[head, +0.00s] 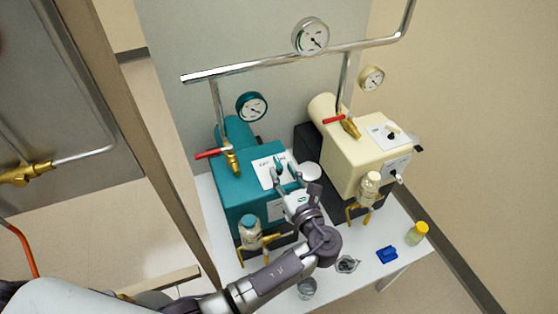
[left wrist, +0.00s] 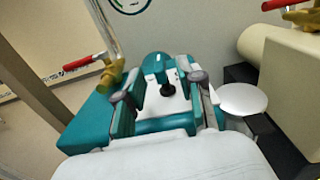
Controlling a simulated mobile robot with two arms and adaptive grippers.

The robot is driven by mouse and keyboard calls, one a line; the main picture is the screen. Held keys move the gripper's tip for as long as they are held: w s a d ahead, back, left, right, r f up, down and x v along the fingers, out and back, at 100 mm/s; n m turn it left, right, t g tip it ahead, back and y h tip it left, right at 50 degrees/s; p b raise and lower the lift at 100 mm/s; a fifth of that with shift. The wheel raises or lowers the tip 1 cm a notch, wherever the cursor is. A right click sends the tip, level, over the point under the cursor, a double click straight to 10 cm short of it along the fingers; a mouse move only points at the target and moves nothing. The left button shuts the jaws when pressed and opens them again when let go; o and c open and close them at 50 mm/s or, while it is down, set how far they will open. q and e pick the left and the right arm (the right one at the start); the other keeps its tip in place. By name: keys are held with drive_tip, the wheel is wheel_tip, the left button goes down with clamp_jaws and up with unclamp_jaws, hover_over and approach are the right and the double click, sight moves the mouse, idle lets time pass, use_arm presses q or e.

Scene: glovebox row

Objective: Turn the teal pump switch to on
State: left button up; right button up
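The teal pump (head: 240,193) stands on the white table, with a white label plate (head: 264,172) on its top. Its small black switch knob (left wrist: 168,89) shows in the left wrist view on the white plate. In the head view my gripper hides the knob. My left gripper (head: 286,168) is over the plate; in the left wrist view its two fingers (left wrist: 166,100) stand apart on either side of the knob. I see a gap between the knob and each finger, so it is not gripped. My right gripper is in neither view.
A cream pump (head: 352,150) with its own black switch stands to the right. Red-handled brass valves (head: 230,160) and pipes rise behind.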

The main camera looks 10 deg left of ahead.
sight(282, 170)
use_arm(q)
drive_tip(key=shift+x, duration=1.65)
clamp_jaws()
